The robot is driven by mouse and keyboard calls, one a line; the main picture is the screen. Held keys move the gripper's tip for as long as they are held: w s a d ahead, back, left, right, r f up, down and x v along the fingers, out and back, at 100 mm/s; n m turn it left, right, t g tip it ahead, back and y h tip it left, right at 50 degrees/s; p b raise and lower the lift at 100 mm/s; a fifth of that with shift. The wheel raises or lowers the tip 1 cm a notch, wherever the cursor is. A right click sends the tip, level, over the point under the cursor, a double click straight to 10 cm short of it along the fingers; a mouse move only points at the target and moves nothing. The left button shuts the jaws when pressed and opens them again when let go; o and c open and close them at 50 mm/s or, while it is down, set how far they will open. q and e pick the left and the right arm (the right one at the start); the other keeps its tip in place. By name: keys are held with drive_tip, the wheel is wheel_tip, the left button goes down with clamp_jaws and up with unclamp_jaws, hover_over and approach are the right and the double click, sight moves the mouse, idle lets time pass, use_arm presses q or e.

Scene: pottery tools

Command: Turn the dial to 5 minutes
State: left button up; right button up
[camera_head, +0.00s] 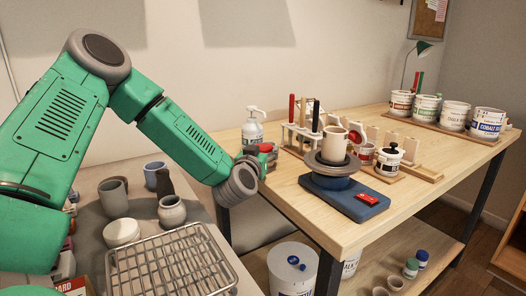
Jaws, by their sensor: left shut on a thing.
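My left gripper (264,158) is at the left end of the wooden table, behind my own wrist and small in the picture. It is shut on a small red thing (267,147), mostly hidden by the fingers. I cannot tell whether this is a timer with the dial, and no numbers or pointer can be read. My right gripper is not in view.
A soap pump bottle (253,130) stands just behind the gripper. To the right, a blue device (345,199) carries a beige cup (335,145). A tool rack (301,138) stands behind. A wire rack (171,268) and several pots fill the lower left.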

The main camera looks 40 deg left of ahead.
use_arm(q)
drive_tip(key=shift+w+d+n+g+y, duration=0.1)
drive_tip(key=shift+d+n+g+y, duration=0.15)
drive_tip(key=shift+n+g+y, duration=0.6)
drive_tip(key=shift+a+t, duration=0.2)
drive_tip(key=shift+t, duration=0.05)
drive_tip(key=shift+d, duration=0.1)
drive_tip(key=o, duration=1.2)
drive_tip(key=v, duration=1.2)
drive_tip(key=shift+f, duration=0.2)
